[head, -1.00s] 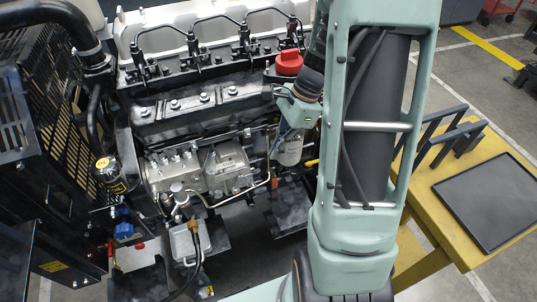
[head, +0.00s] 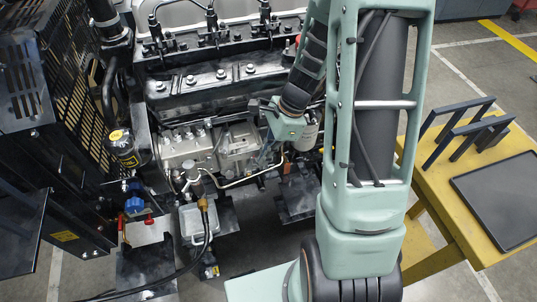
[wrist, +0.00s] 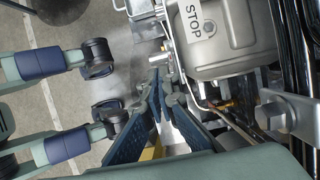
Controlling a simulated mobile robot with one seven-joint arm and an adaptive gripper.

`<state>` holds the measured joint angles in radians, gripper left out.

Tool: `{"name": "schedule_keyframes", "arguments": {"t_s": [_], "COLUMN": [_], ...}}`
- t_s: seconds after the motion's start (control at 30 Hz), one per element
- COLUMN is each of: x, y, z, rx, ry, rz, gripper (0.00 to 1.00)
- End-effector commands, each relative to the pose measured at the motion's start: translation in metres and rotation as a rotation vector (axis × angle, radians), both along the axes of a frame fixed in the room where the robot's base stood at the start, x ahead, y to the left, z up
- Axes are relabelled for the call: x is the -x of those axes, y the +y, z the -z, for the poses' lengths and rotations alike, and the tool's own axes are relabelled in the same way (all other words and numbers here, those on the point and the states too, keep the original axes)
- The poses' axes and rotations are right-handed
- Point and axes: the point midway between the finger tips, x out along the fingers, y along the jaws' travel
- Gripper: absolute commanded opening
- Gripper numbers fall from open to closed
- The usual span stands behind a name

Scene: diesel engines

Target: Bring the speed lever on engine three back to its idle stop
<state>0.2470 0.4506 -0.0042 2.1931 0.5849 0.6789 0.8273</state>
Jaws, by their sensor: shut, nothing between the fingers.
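The grey injection pump (head: 238,148) sits on the side of the engine in the head view. Its housing (wrist: 228,38) with a "STOP" label fills the upper middle of the wrist view. My gripper (wrist: 158,76) is shut and empty, its blue-padded fingers meeting just left of and below this housing. Small grey metal parts (wrist: 172,92) lie close to the fingertips; one may be the speed lever, but I cannot tell which, nor whether they touch. In the head view my gripper is small beside the pump, and my arm hides part of the engine.
Pipes and a bracket (wrist: 288,113) crowd the right of the wrist view. A yellow table (head: 425,180) with a black tray (head: 502,200) stands at the right. Bare floor shows between engine and table.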

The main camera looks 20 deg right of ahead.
Motion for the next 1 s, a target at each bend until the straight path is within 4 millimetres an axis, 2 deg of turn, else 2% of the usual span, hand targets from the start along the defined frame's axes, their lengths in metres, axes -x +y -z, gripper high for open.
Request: {"name": "schedule_keyframes", "arguments": {"t_s": [1.0], "x": [0.0007], "y": [0.0088], "z": [-0.0059], "rx": [0.095], "ry": [0.002], "rz": [-0.002], "gripper": [0.00]}}
